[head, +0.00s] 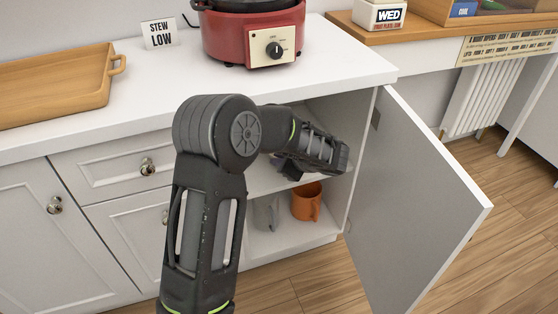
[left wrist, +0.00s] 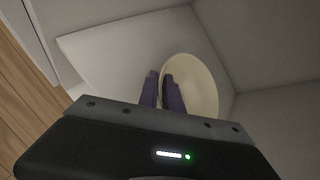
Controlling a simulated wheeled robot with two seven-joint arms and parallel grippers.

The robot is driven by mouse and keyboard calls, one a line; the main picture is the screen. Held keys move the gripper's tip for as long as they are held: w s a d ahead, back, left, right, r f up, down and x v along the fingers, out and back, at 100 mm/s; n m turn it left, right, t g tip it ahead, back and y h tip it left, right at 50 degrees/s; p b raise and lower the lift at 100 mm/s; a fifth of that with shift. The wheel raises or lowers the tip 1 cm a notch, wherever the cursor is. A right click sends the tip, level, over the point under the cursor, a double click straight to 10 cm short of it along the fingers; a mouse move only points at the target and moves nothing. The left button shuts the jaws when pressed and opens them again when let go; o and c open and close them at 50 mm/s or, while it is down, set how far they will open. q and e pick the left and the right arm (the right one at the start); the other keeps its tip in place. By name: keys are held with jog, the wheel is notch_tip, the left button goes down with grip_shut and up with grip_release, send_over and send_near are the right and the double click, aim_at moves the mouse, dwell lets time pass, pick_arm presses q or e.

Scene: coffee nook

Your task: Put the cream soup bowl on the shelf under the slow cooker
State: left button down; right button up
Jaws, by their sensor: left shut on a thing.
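The cream soup bowl (left wrist: 196,84) shows in the left wrist view, inside the open cabinet. My left gripper (left wrist: 162,78) is shut on its near rim, with the dark fingers close together. A pale shelf surface (left wrist: 105,50) lies beneath or behind the bowl; I cannot tell whether the bowl touches it. In the head view my left arm reaches into the cabinet below the red slow cooker (head: 222,38), and the bowl is hidden there. The shelf (head: 262,184) shows partly behind my arm. My right gripper is not in view.
The cabinet door (head: 415,200) stands open to the right. An orange mug (head: 307,202) and a grey mug (head: 266,213) stand on the cabinet floor below the shelf.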

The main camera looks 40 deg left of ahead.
pick_arm(q)
jog(key=shift+f, duration=0.1)
jog(key=c, duration=1.5)
grip_release()
jog(key=shift+r, duration=0.2)
jog(key=p+v, duration=0.4)
jog(key=v, duration=0.8)
jog(key=shift+f, duration=0.1)
